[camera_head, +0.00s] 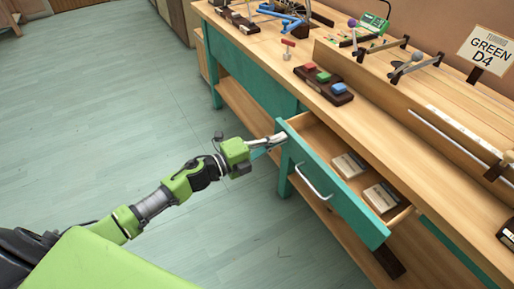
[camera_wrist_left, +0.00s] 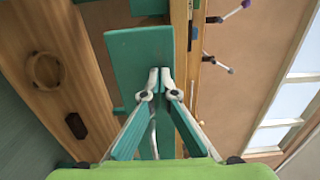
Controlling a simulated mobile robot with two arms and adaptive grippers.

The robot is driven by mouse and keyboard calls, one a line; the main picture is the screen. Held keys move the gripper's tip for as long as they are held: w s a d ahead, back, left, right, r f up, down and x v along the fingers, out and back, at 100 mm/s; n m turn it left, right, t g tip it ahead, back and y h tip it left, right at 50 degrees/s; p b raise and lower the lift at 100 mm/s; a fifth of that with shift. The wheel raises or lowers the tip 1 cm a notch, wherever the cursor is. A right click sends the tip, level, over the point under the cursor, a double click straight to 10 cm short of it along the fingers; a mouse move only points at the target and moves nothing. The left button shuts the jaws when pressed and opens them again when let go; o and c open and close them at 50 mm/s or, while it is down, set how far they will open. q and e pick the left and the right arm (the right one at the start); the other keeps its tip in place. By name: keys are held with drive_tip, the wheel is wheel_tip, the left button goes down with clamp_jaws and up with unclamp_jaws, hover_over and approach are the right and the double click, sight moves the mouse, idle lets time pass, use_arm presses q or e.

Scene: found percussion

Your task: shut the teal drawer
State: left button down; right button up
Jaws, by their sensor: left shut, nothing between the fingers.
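The teal drawer (camera_head: 345,201) is pulled out from the wooden bench, its front standing well away from the bench. A pale curved handle (camera_head: 312,182) is on its front. Two small boxes with pale labels (camera_head: 349,165) lie inside. My left gripper (camera_head: 281,138) is shut and empty, its tips at the far left end of the drawer front. In the left wrist view the fingertips (camera_wrist_left: 160,74) meet in front of a teal panel (camera_wrist_left: 140,55). I cannot tell whether they touch it. My right gripper is not in view.
The bench top (camera_head: 330,115) carries a block with red, green and blue pieces (camera_head: 323,85), a blue frame (camera_head: 285,14) and a sign reading GREEN D4 (camera_head: 487,50). A lower shelf (camera_head: 245,112) runs under the bench. The floor (camera_head: 110,110) at the left is clear.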

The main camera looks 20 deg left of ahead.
sight(293, 133)
use_arm(q)
drive_tip(key=x, duration=0.5)
drive_tip(key=shift+r, duration=0.1)
drive_tip(key=b+x, duration=0.2)
drive_tip(key=x, duration=0.8)
drive_tip(key=shift+w+d, duration=0.35)
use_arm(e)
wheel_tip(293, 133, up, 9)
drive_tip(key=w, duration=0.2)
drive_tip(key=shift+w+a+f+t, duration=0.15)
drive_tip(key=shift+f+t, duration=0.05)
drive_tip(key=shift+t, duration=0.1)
use_arm(q)
drive_tip(key=shift+w+r, duration=0.1)
drive_tip(key=shift+r, duration=0.05)
